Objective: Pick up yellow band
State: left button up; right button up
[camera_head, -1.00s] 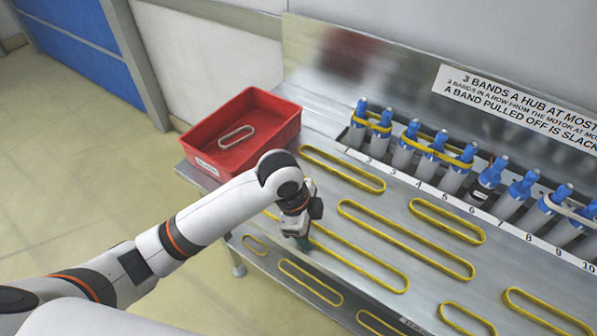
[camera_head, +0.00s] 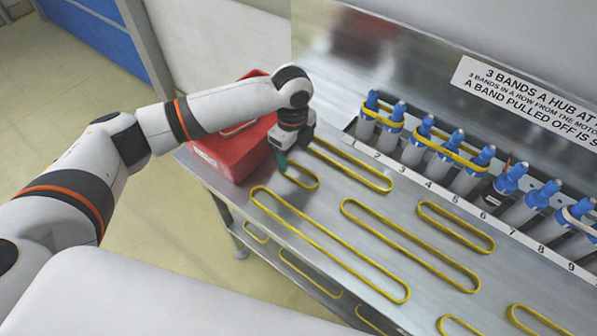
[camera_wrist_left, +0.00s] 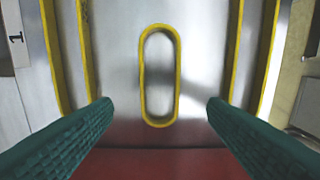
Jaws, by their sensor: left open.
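A short yellow band (camera_head: 303,178) lies flat on the steel table, just right of the red bin. In the left wrist view this short band (camera_wrist_left: 178,75) is centred between the fingers and lies beyond their tips. My left gripper (camera_head: 281,161) is above the table beside it, with green fingers. It also shows in the left wrist view (camera_wrist_left: 160,105), its fingers wide apart with nothing between them. Longer yellow bands lie nearby: one at the back (camera_head: 352,164), one in front (camera_head: 325,245) and one to the right (camera_head: 410,245).
The red bin (camera_head: 222,157) stands at the table's left end, partly hidden by my arm. A numbered row of blue-topped hubs (camera_head: 440,155) runs along the back, some with bands round them. A lettered sign (camera_head: 530,100) is behind. Bare steel lies between bands.

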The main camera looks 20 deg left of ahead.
aim_at(295, 174)
pick_arm(q)
jog(key=shift+d+f+p, duration=0.2)
jog(key=shift+f+p, duration=0.2)
jog(key=shift+f, duration=2.35)
jog(key=c, duration=1.1)
